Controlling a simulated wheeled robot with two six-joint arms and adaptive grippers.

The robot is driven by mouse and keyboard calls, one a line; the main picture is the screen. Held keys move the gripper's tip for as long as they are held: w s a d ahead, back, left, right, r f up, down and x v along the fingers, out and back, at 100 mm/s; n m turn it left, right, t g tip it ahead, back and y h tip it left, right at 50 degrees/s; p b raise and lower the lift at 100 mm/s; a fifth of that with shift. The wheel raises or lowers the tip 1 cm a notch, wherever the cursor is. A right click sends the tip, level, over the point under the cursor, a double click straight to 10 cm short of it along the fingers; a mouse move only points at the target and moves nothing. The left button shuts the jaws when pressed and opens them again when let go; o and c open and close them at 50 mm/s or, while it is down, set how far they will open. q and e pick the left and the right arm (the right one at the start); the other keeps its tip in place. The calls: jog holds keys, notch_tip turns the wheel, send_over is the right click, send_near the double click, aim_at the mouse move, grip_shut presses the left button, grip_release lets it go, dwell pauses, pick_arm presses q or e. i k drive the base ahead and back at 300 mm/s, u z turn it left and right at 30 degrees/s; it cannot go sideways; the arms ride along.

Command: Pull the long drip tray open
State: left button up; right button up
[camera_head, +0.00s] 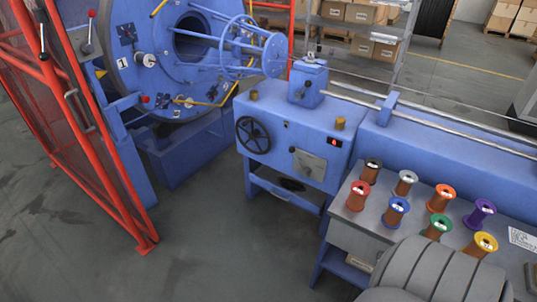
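I cannot surely pick out the long drip tray in the head view. A long blue box-like base (190,152) lies low beneath the round strander drum (185,55), at floor level. A blue shelf-like part (285,190) with a dark opening sits low between the legs of the blue gearbox cabinet (295,135). No tray handle is clear on either one. Neither gripper is in view, so no contact with a tray shows.
A red mesh guard (95,130) stands at the left. A handwheel (253,135) sticks out from the cabinet. At the right, a grey bench (350,205) carries several coloured wire spools. The grey floor (220,250) in front of the machine is free.

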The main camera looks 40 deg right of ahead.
aim_at(283, 186)
jog(key=z, duration=0.25)
jog(key=i, duration=1.15)
jog(key=z, duration=1.15)
jog(key=i, duration=0.8)
jog(key=z, duration=1.45)
jog(key=i, duration=0.55)
jog(key=z, duration=0.35)
